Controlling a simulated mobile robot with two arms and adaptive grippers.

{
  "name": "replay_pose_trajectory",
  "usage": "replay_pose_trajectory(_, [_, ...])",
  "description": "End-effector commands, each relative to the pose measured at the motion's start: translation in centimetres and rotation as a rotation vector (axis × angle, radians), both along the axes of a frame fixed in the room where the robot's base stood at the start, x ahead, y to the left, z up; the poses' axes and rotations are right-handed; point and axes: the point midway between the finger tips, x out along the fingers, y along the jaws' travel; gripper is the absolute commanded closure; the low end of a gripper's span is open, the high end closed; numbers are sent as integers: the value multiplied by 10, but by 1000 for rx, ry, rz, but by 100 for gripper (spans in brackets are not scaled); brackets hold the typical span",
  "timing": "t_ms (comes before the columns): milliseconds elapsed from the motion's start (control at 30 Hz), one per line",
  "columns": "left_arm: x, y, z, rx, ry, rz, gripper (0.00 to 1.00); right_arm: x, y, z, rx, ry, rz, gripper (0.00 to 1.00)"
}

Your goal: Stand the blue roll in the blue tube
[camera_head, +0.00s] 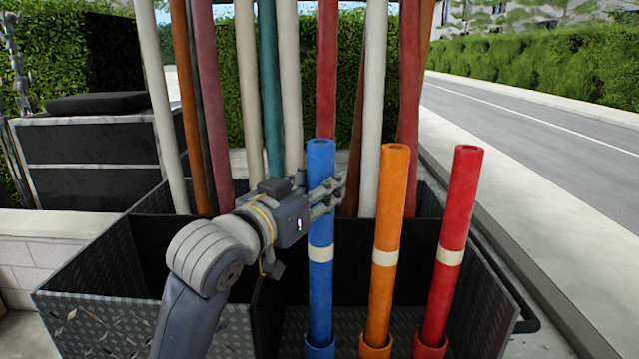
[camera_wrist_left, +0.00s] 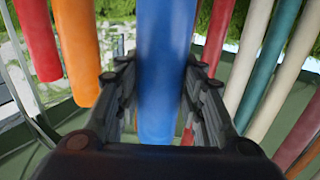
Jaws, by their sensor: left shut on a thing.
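The blue roll (camera_head: 320,290) is upright, with a cream band around its middle. Its lower end meets the blue tube (camera_head: 319,351) at the bottom of the head view and appears to be inside the tube's rim; how deep it sits is hidden. My left gripper (camera_head: 326,192) comes from the left and is shut on the blue roll's upper part, above the band. In the left wrist view the blue roll (camera_wrist_left: 165,60) runs between the two fingers. My right gripper is not in view.
An orange roll (camera_head: 390,200) and a red roll (camera_head: 459,200) stand in matching tubes to the right. Several long rolls in white, teal, red and brown stand behind. The dark metal truck box (camera_head: 110,318) has raised walls around them. A road lies at right.

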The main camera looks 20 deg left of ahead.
Motion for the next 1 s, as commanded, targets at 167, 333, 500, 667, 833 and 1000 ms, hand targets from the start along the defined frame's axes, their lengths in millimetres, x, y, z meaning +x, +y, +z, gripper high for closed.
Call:
replay_pose_trajectory(167, [0,0,0,0,-4,0,100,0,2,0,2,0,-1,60])
replay_pose_trajectory(333, [0,0,1,0,-4,0,100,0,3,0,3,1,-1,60])
replay_pose_trajectory(500, [0,0,-1,-1,-3,0,100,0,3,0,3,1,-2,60])
replay_pose_trajectory(667, [0,0,-4,0,-2,1,100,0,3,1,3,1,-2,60])
replay_pose_trajectory(833, [0,0,-5,0,-4,0,100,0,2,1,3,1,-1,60])
replay_pose_trajectory(1000, [0,0,-5,0,-4,0,100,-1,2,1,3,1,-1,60])
